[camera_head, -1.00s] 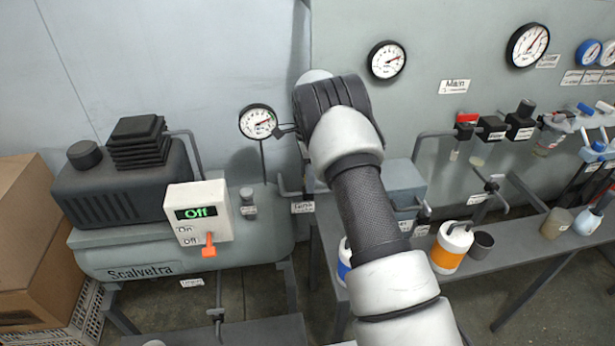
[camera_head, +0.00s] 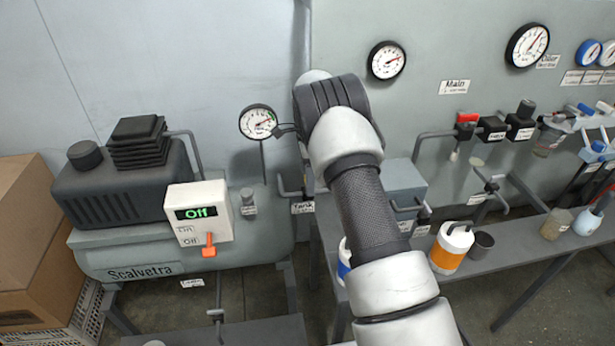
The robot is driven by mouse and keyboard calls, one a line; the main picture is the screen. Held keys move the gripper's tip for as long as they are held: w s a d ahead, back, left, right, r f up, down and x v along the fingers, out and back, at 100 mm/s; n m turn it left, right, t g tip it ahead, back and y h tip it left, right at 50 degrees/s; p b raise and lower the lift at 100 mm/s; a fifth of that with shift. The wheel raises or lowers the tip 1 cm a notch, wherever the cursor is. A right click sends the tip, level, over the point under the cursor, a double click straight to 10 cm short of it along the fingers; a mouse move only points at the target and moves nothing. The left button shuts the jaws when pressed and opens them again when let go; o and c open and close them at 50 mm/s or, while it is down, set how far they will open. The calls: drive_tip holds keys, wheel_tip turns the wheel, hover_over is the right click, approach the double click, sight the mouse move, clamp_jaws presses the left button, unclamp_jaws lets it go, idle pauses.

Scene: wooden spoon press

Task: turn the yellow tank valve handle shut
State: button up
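The yellow tank valve handle is not visible. A small label that appears to read "Tank" (camera_head: 303,207) sits on the pipe just left of my arm, at the right end of the grey-green compressor tank (camera_head: 125,262). A short bent pipe (camera_head: 286,187) runs beside that label and passes behind my arm. My arm crosses the middle of the view, with a bend at the top. My gripper does not show; the arm hides that area. Whether anything touches the handle cannot be seen.
The white control box (camera_head: 199,212) reads Off, with an orange lever below. A tank gauge (camera_head: 257,122) is left of my arm. A grey bench (camera_head: 500,256) on the right carries a white and orange container (camera_head: 452,250) and several cups. Cardboard boxes (camera_head: 25,230) stand at left.

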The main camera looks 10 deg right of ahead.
drive_tip(key=shift+r, duration=0.15)
wheel_tip(320, 180, up, 17)
drive_tip(key=p, duration=0.1)
drive_tip(key=shift+r, duration=0.15)
drive_tip(key=s+d+r+n+t+p, duration=0.15)
drive_tip(key=s+r+n, duration=0.25)
drive_tip(key=s+r, duration=0.5)
drive_tip(key=s+r+n+t+p, duration=0.1)
drive_tip(key=s+r+n+p, duration=0.25)
drive_tip(key=s+r, duration=0.6)
drive_tip(key=s+a+r+n+t+p, duration=0.1)
drive_tip(key=s+n, duration=0.9)
drive_tip(key=s, duration=1.1)
drive_tip(key=r+t+p, duration=0.1)
drive_tip(key=t+p, duration=0.1)
drive_tip(key=shift+s+r+n+p, duration=0.2)
drive_tip(key=shift+s+n+p, duration=0.15)
drive_tip(key=shift+s, duration=0.05)
drive_tip(key=shift+a, duration=0.15)
